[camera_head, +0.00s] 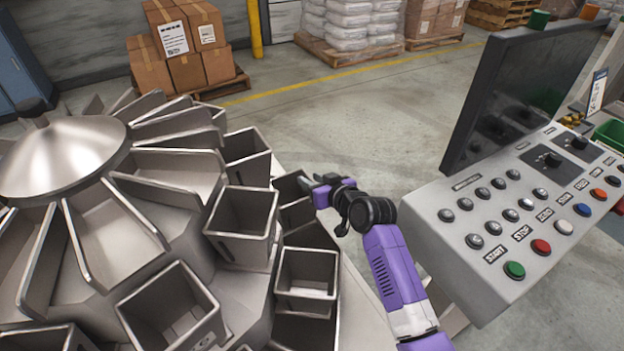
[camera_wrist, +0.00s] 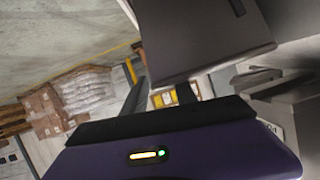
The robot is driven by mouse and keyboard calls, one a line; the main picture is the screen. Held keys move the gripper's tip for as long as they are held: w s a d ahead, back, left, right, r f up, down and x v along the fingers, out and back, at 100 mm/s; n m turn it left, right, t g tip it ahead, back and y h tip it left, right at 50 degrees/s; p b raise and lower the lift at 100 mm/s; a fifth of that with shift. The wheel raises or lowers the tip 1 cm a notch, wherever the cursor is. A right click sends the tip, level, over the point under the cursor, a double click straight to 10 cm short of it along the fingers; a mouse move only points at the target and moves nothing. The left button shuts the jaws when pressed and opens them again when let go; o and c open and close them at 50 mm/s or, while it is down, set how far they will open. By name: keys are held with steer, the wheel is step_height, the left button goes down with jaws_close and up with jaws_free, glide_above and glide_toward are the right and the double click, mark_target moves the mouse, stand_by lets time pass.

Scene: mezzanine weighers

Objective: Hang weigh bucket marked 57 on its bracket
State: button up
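My gripper (camera_head: 308,182) is at the right side of the weigher, close to a grey metal bucket (camera_head: 290,207) partly behind it. In the wrist view, my two dark fingers (camera_wrist: 161,93) stand apart, with background visible between them. A grey metal body (camera_wrist: 200,42) with a dark slot fills the top there and hides part of the fingers; I cannot tell whether they touch it. No mark 57 is readable on any bucket, and I cannot pick out its bracket.
Several open-topped buckets (camera_head: 240,222) ring the weigher's shiny cone (camera_head: 65,155). A control panel (camera_head: 520,215) with coloured buttons and a dark screen (camera_head: 530,85) stand close to the right of my arm. Cartons (camera_head: 185,45) and white sacks (camera_head: 350,25) are far behind, beyond open floor.

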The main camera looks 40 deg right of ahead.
steer(key=v, duration=0.7)
steer(key=shift+s+r+b, duration=0.2)
steer(key=shift+s+b, duration=0.15)
steer(key=shift+b, duration=0.1)
